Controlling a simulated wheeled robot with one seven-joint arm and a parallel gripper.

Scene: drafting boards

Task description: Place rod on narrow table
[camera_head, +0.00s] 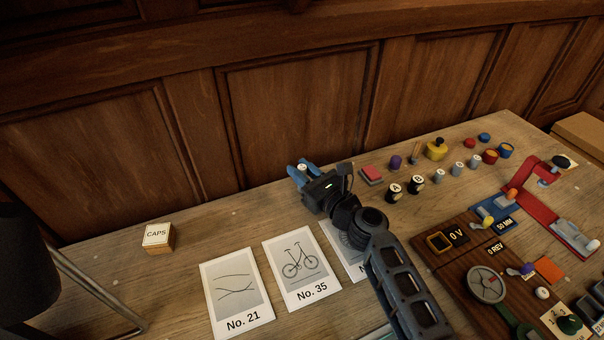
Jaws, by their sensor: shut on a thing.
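My gripper (301,168) is over the back edge of the wooden table (215,222), near the panelled wall. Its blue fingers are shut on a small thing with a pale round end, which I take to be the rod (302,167). Most of it is hidden by the fingers, so its length and tilt cannot be told. I cannot tell whether it touches the table. No second table is clearly in view.
A CAPS box (158,238) stands left. Picture cards (237,297) lie in front, one partly behind my arm. Right of my gripper are a red block (371,174), bottles and small pots (437,149). A wooden control board (465,262) and red clamp (548,205) fill the right.

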